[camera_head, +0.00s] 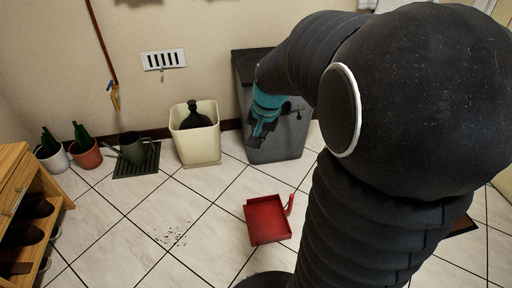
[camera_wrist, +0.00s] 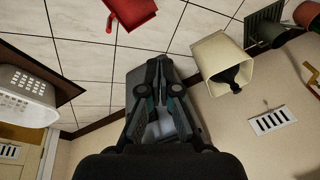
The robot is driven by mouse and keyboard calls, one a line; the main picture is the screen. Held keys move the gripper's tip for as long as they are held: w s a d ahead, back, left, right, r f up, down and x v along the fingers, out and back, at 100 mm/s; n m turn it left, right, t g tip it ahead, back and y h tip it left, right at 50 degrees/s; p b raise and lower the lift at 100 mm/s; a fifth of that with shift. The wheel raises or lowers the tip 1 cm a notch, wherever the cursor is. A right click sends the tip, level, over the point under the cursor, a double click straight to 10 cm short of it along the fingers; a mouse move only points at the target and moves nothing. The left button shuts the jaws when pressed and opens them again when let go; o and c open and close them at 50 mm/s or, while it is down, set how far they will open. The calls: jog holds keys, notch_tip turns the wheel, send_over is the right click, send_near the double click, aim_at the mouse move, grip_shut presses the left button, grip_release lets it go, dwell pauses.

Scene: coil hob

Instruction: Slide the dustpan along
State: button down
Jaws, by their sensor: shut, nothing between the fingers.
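The red dustpan (camera_head: 267,220) lies flat on the white tiled floor, with its short handle (camera_head: 290,204) at its right side. It also shows at the top of the wrist view (camera_wrist: 134,12), cut off by the picture edge. My gripper (camera_head: 258,133) is shut and empty. In the head view it hangs in front of the grey bin, above and behind the dustpan and well apart from it. In the wrist view my gripper (camera_wrist: 159,62) points toward the floor, with the grey bin behind its fingers.
Dark crumbs (camera_head: 172,236) lie on the floor left of the dustpan. A grey bin (camera_head: 278,140), a cream bin (camera_head: 199,150) holding a dark bottle, a watering can (camera_head: 133,148) and potted plants line the wall. A wooden shelf (camera_head: 28,195) stands left.

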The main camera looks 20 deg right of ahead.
jog(key=w+d+f+m+g+y+b, duration=0.1)
jog(key=w+d+f+m, duration=0.25)
jog(key=d+f, duration=0.5)
jog(key=w+d+f+m+g+b, duration=0.1)
jog(key=w+d+f+m, duration=0.3)
jog(key=f, duration=0.7)
jog(key=s+d+f+m+y+b, duration=0.1)
jog(key=s+d+f+m, duration=0.15)
jog(key=d+f, duration=0.7)
jog(key=s+d+f+m+y+b, duration=0.1)
jog(key=d+f+m, duration=0.15)
jog(key=f, duration=1.35)
jog(key=shift+m, duration=0.25)
jog(key=b+x, duration=0.1)
jog(key=x, duration=0.8)
jog(key=shift+f, duration=0.15)
